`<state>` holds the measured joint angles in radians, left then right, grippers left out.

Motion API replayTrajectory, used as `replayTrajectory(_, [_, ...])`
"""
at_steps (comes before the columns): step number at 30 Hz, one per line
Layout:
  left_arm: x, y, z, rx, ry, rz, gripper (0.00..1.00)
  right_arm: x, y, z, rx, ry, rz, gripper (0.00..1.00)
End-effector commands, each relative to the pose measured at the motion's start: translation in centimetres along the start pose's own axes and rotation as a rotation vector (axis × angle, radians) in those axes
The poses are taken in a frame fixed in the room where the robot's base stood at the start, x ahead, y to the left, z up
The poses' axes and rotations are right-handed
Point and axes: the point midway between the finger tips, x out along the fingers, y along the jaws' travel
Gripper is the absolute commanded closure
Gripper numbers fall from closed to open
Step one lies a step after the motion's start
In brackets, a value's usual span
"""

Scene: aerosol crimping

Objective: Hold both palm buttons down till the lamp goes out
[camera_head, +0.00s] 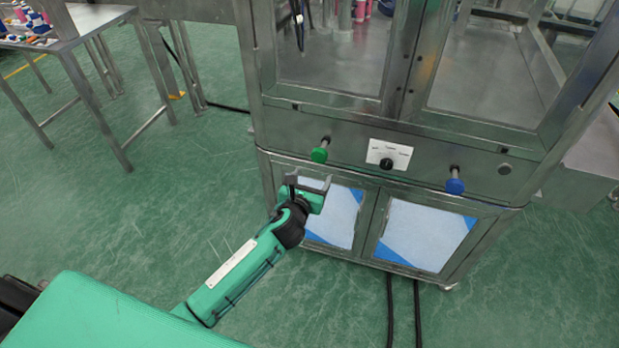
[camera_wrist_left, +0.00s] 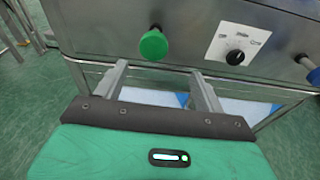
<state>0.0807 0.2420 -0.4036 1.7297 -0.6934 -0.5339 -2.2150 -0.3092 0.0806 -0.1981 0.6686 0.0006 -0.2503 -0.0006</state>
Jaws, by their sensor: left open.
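A green palm button (camera_head: 320,150) sticks out from the front panel of the steel machine, left of the dial. A blue palm button (camera_head: 455,182) sticks out on the right of the same panel. The green button also shows in the left wrist view (camera_wrist_left: 153,45), and the blue one is partly cut off at its right edge (camera_wrist_left: 314,75). My left gripper (camera_head: 308,182) is open and empty, just below the green button and apart from it. Its two fingers (camera_wrist_left: 160,78) point toward the panel. My right gripper is not in view. I cannot make out a lit lamp.
A white plate with a black dial (camera_head: 389,155) sits between the buttons. Cabinet doors with white and blue panels (camera_head: 425,235) are below. A steel table (camera_head: 88,22) with colourful cans stands at the left. Green floor (camera_head: 150,205) is clear between table and machine.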

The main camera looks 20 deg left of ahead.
Motion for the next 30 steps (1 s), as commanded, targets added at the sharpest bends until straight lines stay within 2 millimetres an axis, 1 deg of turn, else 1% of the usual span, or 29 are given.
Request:
replayTrajectory(1, [0.3, -0.2, 1.1, 0.022, 0.008, 0.000, 0.29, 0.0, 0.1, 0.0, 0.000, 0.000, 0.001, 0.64])
replayTrajectory(3, [0.4, -0.7, 1.9, 0.051, 0.035, 0.004, 0.29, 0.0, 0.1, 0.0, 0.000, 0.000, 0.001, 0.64])
replayTrajectory(7, [0.3, -0.9, 2.7, 0.114, 0.098, 0.022, 0.29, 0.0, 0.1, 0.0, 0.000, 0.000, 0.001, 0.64])
replayTrajectory(15, [-0.4, -0.2, 2.4, 0.209, 0.199, 0.062, 0.29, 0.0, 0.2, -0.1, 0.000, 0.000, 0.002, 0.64])
replayTrajectory(19, [-0.1, -0.1, 2.3, 0.220, 0.213, 0.069, 0.29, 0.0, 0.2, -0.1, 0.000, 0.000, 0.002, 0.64])
replayTrajectory(23, [1.2, 0.1, 1.9, 0.220, 0.215, 0.070, 0.29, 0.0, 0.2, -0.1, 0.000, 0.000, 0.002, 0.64])
replayTrajectory(30, [5.3, 0.4, 1.1, 0.218, 0.215, 0.070, 0.29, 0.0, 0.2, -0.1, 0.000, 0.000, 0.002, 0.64])
